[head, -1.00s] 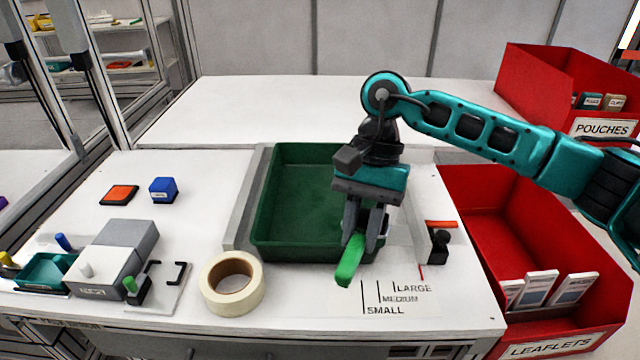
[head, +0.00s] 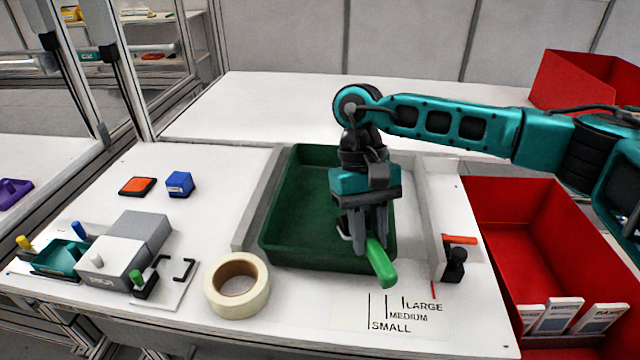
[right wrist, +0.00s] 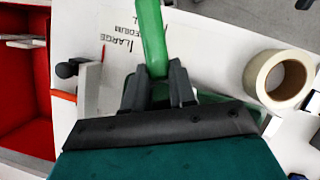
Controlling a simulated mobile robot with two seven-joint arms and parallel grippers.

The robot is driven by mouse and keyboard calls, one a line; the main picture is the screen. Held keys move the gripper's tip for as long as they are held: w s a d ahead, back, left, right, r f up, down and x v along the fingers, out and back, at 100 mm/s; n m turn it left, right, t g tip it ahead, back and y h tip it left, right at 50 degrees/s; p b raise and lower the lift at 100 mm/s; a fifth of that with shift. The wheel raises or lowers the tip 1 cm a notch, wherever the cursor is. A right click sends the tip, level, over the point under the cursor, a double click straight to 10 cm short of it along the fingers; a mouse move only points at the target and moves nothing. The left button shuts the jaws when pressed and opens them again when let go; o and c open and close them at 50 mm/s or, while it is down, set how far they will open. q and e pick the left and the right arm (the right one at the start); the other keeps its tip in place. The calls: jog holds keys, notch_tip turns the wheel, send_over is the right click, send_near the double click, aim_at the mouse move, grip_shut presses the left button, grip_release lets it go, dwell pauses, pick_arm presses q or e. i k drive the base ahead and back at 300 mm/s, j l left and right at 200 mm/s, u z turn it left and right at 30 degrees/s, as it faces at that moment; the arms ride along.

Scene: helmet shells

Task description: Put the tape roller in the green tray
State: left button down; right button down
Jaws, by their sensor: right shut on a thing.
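My right gripper (head: 366,228) is shut on the tape roller (head: 381,264), whose green handle points down and to the right in the head view. A pale curved part shows left of the fingers; the rest of the tool's head is hidden. In the right wrist view the green handle (right wrist: 152,38) sticks out between the gripper's fingers (right wrist: 158,88). The gripper is over the front right part of the green tray (head: 310,200). I cannot tell whether the tool touches the tray's rim. The part of the tray that shows is empty. My left gripper is out of view.
A cream tape roll (head: 216,297) lies just left of the tray's front. A grey fixture with an orange lever (head: 460,240) stands right of the tray. Red bins (head: 500,225) stand farther right. A blue block (head: 180,183) and an orange pad (head: 137,186) lie at left.

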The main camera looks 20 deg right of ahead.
aim_at(334, 211)
jog(key=l+u, duration=0.85)
jog(key=i+j, duration=0.05)
jog(key=j, duration=0.05)
